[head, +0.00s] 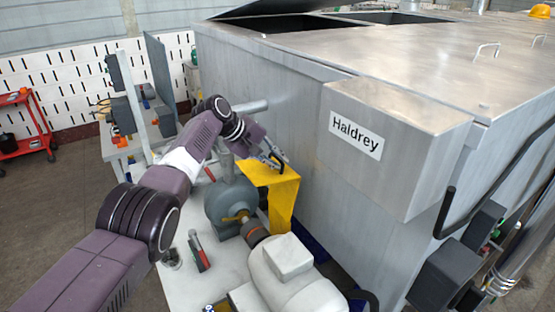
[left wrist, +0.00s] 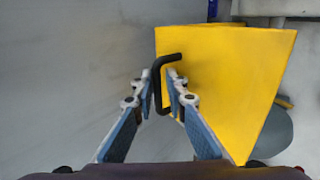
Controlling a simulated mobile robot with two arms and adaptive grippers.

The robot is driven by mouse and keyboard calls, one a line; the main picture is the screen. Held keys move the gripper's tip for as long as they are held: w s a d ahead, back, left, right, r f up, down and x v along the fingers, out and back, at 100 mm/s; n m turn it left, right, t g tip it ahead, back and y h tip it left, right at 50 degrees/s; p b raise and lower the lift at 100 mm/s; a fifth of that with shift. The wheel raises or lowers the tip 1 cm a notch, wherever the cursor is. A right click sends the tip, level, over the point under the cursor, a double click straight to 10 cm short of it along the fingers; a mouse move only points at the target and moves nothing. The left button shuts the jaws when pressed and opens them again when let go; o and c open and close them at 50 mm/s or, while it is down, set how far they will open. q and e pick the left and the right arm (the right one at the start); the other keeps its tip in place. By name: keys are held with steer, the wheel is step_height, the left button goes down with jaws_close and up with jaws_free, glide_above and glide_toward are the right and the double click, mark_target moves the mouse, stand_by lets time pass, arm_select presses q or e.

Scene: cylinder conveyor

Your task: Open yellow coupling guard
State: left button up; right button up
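The yellow coupling guard (head: 283,187) stands over the shaft between a grey-green pump (head: 230,204) and a pale motor (head: 291,275). In the left wrist view the guard (left wrist: 222,75) fills the right half, and a black bent handle (left wrist: 158,82) sticks out at its left edge. My left gripper (head: 277,160) is at the top of the guard. In the left wrist view its fingers (left wrist: 160,92) are on either side of the handle, with a narrow gap still showing on the right. My right gripper is not in view.
A large steel machine housing (head: 292,110) with a protruding box (head: 395,140) stands close to the right of the guard. A red-handled tool (head: 199,252) is on the white base (head: 190,290). A red cart (head: 25,125) stands far left on open floor.

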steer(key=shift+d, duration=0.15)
arm_select(q)
steer(key=shift+s+a+r, duration=0.1)
steer(key=shift+a+r, duration=0.3)
steer(key=shift+r, duration=0.15)
steer(key=v, duration=1)
steer(key=shift+s+r, duration=0.25)
steer(key=shift+s, duration=0.05)
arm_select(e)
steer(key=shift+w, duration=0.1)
arm_select(q)
steer(key=shift+a, duration=0.15)
